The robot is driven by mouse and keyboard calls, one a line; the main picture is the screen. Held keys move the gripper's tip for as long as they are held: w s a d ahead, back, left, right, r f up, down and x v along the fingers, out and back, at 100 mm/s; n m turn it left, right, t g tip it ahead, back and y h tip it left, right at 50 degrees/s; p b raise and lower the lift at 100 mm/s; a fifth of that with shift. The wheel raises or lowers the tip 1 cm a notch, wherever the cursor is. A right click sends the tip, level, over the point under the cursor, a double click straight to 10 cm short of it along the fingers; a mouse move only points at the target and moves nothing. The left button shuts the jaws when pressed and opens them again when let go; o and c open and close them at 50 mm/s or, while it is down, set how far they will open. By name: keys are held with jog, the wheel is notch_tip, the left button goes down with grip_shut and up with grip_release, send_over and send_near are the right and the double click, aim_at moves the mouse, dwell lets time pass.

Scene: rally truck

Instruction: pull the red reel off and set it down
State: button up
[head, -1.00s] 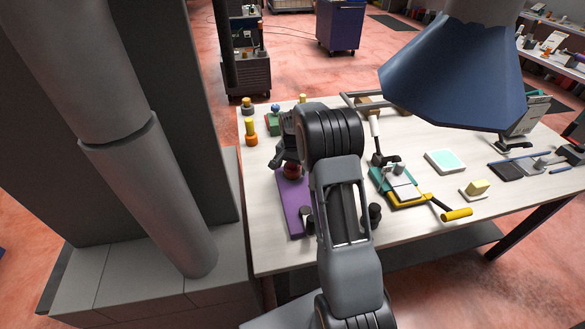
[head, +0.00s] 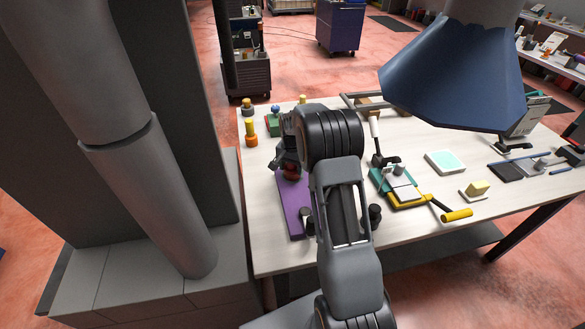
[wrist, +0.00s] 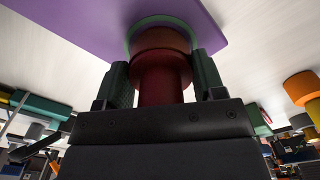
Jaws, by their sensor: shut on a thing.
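The red reel (wrist: 161,82) shows in the wrist view between the two dark green fingers of my gripper (wrist: 162,80). My gripper is shut on it. The reel's wider end faces the purple board (wrist: 85,22), with a green ring around it there. I cannot tell whether the reel touches the board. In the head view the reel (head: 292,171) is a small dark red patch under my gripper (head: 290,163), over the far part of the purple board (head: 295,208). My wrist hides much of it.
An orange and yellow piece (head: 251,134) and a green block (head: 274,125) stand left of my gripper. A teal and yellow tool (head: 405,200) lies to the right. A blue lamp shade (head: 455,75) hangs above the table.

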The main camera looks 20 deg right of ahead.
jog(key=c, duration=0.5)
jog(key=shift+c, duration=0.2)
jog(key=shift+r, duration=0.25)
jog(key=shift+r+p, duration=1.45)
jog(key=shift+r, duration=0.6)
jog(key=shift+r, duration=0.15)
jog(key=shift+r+p, duration=1.3)
jog(key=shift+r, duration=0.6)
